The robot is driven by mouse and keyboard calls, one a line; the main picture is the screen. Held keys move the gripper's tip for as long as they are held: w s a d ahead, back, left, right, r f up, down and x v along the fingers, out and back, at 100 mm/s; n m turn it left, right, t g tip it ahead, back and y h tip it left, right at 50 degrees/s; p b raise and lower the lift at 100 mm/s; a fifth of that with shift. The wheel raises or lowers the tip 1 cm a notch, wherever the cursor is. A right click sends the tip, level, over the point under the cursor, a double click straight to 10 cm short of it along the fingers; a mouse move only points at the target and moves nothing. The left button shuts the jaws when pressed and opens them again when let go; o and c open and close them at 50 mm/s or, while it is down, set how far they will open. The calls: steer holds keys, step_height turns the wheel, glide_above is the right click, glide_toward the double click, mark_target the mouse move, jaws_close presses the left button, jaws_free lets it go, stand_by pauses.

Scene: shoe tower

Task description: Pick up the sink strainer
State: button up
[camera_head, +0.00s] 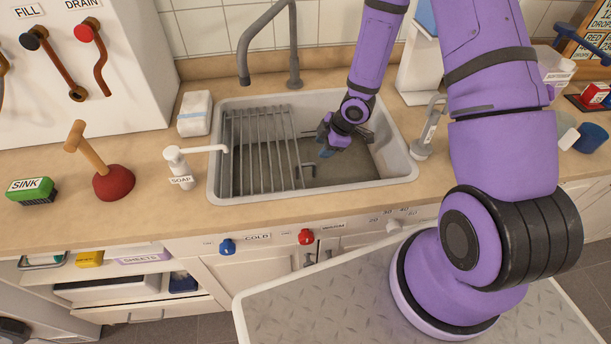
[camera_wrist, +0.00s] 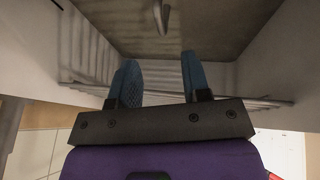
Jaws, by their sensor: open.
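My gripper (camera_head: 327,153) reaches down into the sink basin (camera_head: 362,183), right of the drying rack. Its two blue fingers show in the wrist view (camera_wrist: 159,65), spread apart with nothing between them. A small grey upright piece with a bent top (camera_head: 306,170) stands in the basin, just left of and nearer than the fingers. A similar metal piece (camera_wrist: 161,17) shows ahead of the fingers in the wrist view, apart from them. It looks like the strainer's handle, but I cannot tell for sure. No strainer disc can be made out.
A wire drying rack (camera_head: 262,150) covers the basin's left part. The faucet (camera_head: 292,45) rises behind the sink. A soap dispenser (camera_head: 180,166) and a red plunger (camera_head: 113,183) stand to the left. A grey dispenser (camera_head: 428,130) stands at the sink's right edge.

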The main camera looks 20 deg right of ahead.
mark_target(309, 164)
steer(key=x, duration=1)
steer(key=shift+w+f, duration=0.1)
steer(key=shift+f, duration=0.2)
jaws_close()
